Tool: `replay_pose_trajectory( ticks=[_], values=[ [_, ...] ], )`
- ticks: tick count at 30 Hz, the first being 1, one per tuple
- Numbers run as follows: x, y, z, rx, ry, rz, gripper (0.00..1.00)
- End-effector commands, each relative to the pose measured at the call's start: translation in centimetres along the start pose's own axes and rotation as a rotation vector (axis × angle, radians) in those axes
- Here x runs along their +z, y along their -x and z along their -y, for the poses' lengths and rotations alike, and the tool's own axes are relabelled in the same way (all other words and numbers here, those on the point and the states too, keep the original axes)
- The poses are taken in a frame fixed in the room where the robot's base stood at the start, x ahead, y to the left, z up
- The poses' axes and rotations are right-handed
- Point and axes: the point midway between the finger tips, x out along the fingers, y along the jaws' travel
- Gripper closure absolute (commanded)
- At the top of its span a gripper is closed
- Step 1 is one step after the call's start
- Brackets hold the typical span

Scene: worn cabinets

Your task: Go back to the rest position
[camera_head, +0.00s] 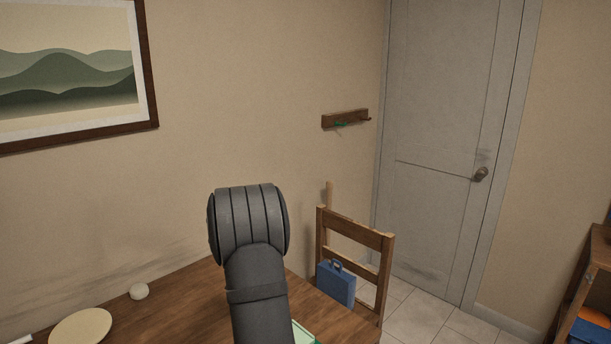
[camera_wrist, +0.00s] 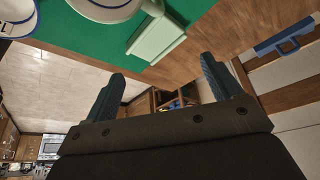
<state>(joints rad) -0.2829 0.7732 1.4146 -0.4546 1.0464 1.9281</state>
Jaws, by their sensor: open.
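My gripper (camera_wrist: 162,72) shows in the wrist view with its two dark fingers spread wide apart and nothing between them. A pale green box-like object (camera_wrist: 155,38) lies beyond the fingertips on a green surface (camera_wrist: 75,35); I see no contact with it. In the head view my dark grey arm rises over the wooden table (camera_head: 190,290), and its gripper end cannot be made out there.
A wooden chair (camera_head: 355,231) with a blue case (camera_head: 336,283) stands right of my arm. A shelf (camera_head: 587,290) is at far right. White dishes (camera_wrist: 105,9) show in the wrist view.

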Motion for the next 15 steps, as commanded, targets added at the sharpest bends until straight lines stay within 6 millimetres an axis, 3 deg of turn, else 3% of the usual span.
replay_pose_trajectory(
  ticks=[15],
  values=[
    [9.4, 4.0, 2.4, -0.214, 0.513, 0.0, 0.17]
  ],
)
